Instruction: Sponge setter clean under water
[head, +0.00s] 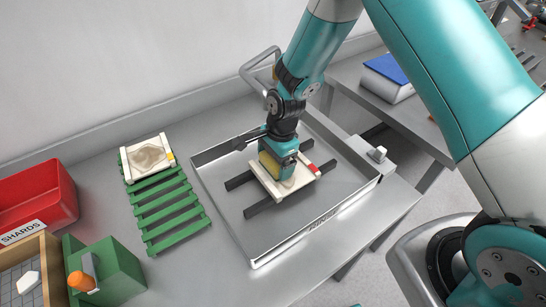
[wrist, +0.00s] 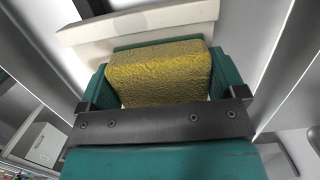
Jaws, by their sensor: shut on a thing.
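My gripper (head: 281,164) is shut on a yellow sponge (wrist: 160,75), which shows between its teal fingers in the wrist view. The sponge is over a cream square setter (head: 264,184) with raised side rails and a red mark at its right corner. The setter lies on two dark bars (head: 257,207) in a shallow metal basin (head: 223,207). The sponge seems to be at the setter's face; contact is hidden. Some brownish stain shows beside my gripper. A rail of the setter (wrist: 140,22) crosses the top of the wrist view. No running water is discernible.
A second stained setter (head: 147,157) with a yellow mark lies on a green slatted rack (head: 170,210) at left. A grey bent pipe (head: 258,62) stands behind the basin. A red SHARDS bin (head: 38,200) and green block (head: 117,268) are further left. The basin's front is clear.

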